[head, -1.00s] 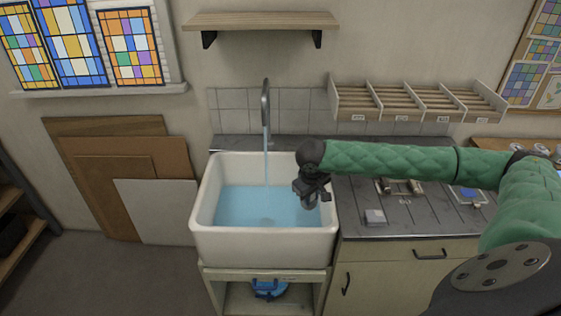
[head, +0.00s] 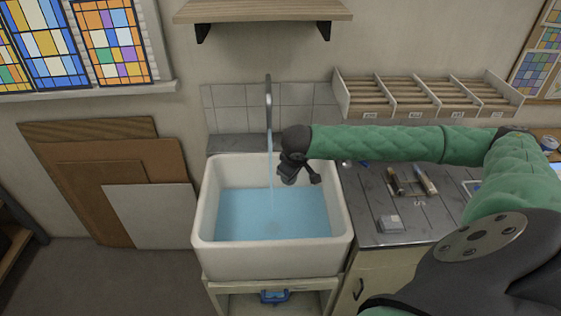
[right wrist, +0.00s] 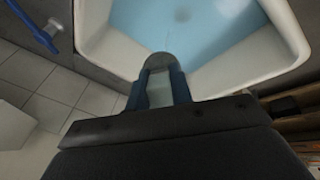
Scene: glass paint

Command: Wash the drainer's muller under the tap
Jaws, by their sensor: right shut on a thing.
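My right gripper (head: 300,175) is over the right part of the white sink (head: 199,225), to the right of the running water. In the right wrist view its two blue fingers (right wrist: 160,90) are shut around a pale piece with a rounded grey end, which I take for the muller (right wrist: 159,62). The muller is hard to make out in the head view. The tap (head: 268,92) stands behind the sink, with a thin water stream (head: 270,165) falling into the blue water (head: 255,215). The muller is apart from the stream. My left gripper is out of view.
A shelf (head: 265,11) hangs above the tap. Boards (head: 155,215) lean at left.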

